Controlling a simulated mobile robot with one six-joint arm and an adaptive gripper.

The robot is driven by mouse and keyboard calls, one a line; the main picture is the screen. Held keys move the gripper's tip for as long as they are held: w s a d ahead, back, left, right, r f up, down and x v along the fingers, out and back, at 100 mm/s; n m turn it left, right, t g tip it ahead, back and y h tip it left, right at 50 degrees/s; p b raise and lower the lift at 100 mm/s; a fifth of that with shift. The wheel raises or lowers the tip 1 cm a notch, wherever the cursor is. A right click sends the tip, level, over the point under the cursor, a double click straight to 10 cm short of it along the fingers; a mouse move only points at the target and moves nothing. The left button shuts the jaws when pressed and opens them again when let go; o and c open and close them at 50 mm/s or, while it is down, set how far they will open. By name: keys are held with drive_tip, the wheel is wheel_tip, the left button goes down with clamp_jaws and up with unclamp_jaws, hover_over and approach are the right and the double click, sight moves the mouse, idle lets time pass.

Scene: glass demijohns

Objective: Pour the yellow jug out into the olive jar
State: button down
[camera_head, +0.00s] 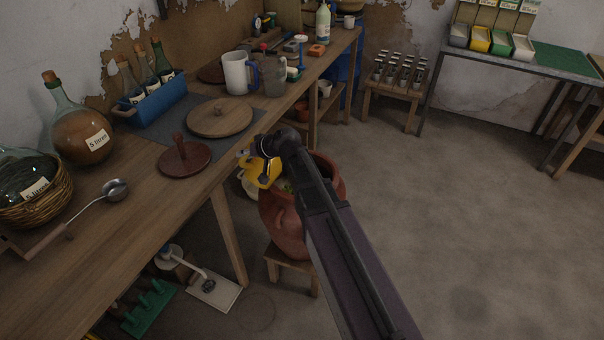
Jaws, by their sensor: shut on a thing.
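The yellow jug (262,174) hangs at the end of my arm, and my gripper (266,151) is shut on it. The jug seems tilted; my arm hides part of it, and I cannot see whether anything flows from it. The olive jar (281,221) is a large reddish-brown clay vessel on a low wooden stool, beside the long table. The jug is at the left side of the jar's mouth in the picture. My arm covers much of the jar's mouth and right side. Something greenish shows inside the mouth.
The long wooden table (130,215) holds a dark red lid (185,160), a round wooden lid (219,119), a white mug (236,73), a clear jug (275,79), a ladle (114,190) and glass demijohns (80,135). The floor on the right is clear.

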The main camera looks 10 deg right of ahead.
drive_tip(key=shift+w+d+r+y, duration=0.1)
drive_tip(key=shift+d+r+y, duration=0.1)
drive_tip(key=shift+y, duration=0.2)
drive_tip(key=shift+w+d+f+m+y+b, duration=0.2)
drive_tip(key=shift+d+m+y+b, duration=0.6)
drive_tip(key=shift+b, duration=0.55)
idle(0.6)
drive_tip(key=shift+w+d+r+m+y+b, duration=0.2)
drive_tip(key=shift+d+y+b, duration=0.1)
drive_tip(key=shift+y, duration=0.1)
drive_tip(key=shift+w+d+r+m+y+b, duration=0.1)
drive_tip(key=shift+d+r+m+y+b, duration=0.1)
drive_tip(key=shift+d+y, duration=0.15)
idle(1.3)
drive_tip(key=shift+w+d+f+m+y+b, duration=0.25)
drive_tip(key=shift+d+f+y+b, duration=0.15)
drive_tip(key=shift+b, duration=0.35)
drive_tip(key=shift+w+d+f+m+y+b, duration=0.15)
drive_tip(key=shift+d+m+y+b, duration=0.1)
drive_tip(key=shift+d+b, duration=0.35)
idle(0.8)
drive_tip(key=shift+w+d+m+y+b, duration=0.25)
drive_tip(key=shift+d+b, duration=0.2)
drive_tip(key=shift+d, duration=0.2)
drive_tip(key=shift+w+d+m+y+b, duration=0.15)
drive_tip(key=shift+w+d+y+b, duration=0.1)
drive_tip(key=shift+d+b, duration=0.25)
